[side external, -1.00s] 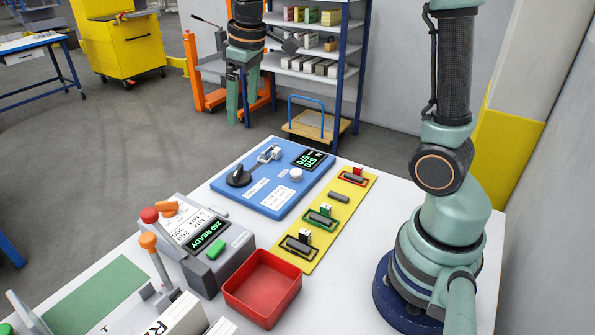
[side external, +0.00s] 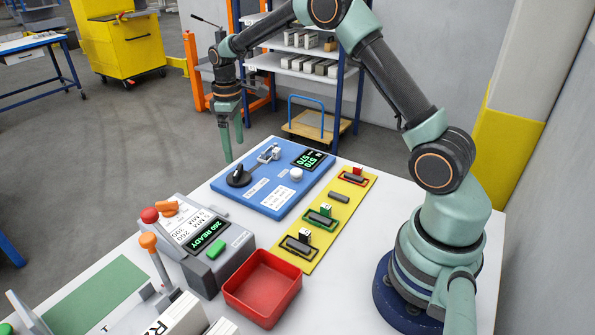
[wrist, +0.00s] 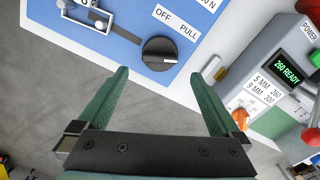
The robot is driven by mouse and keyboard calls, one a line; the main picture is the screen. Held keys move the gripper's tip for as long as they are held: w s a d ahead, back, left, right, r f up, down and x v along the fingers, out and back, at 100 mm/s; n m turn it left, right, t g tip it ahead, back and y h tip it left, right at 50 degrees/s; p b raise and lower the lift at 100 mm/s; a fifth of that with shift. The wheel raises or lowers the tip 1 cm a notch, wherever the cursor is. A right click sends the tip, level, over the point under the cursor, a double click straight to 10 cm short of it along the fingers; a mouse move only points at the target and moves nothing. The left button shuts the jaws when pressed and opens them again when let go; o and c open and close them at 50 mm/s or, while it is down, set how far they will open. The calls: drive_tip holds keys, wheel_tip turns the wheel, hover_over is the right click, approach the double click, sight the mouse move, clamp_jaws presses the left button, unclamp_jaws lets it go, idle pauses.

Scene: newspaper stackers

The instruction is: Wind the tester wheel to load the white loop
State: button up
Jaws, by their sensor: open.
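The tester is a blue panel (side external: 262,200) lying on the white table. Its black tester wheel (side external: 239,178) sits at the panel's left end. The wheel also shows in the wrist view (wrist: 159,52), with a light mark on its face, beside an "OFF PULL" label. A metal clamp fixture (side external: 270,153) stands behind the wheel; I cannot make out a white loop on it. The tester's display (side external: 308,160) reads 570 in green. My gripper (side external: 233,148) is open and empty, pointing down, above and behind the wheel. In the wrist view the wheel appears just beyond its fingertips (wrist: 160,74).
A yellow strip (side external: 338,212) with several small fixtures lies right of the tester. A red tray (side external: 262,287) and a grey device (side external: 208,248) showing "260 READY" stand in front. Orange and red levers rise from the device area. Open floor lies left of the table.

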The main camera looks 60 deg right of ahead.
sight(238, 169)
wheel_tip(238, 169, down, 7)
drive_tip(key=shift+f, duration=0.2)
drive_tip(key=shift+c, duration=0.3)
drive_tip(key=c, duration=1.2)
drive_tip(key=shift+m, duration=0.9)
drive_tip(key=shift+r, duration=0.1)
drive_tip(key=o, duration=1.3)
drive_tip(key=shift+c, duration=0.2)
wheel_tip(238, 169, up, 12)
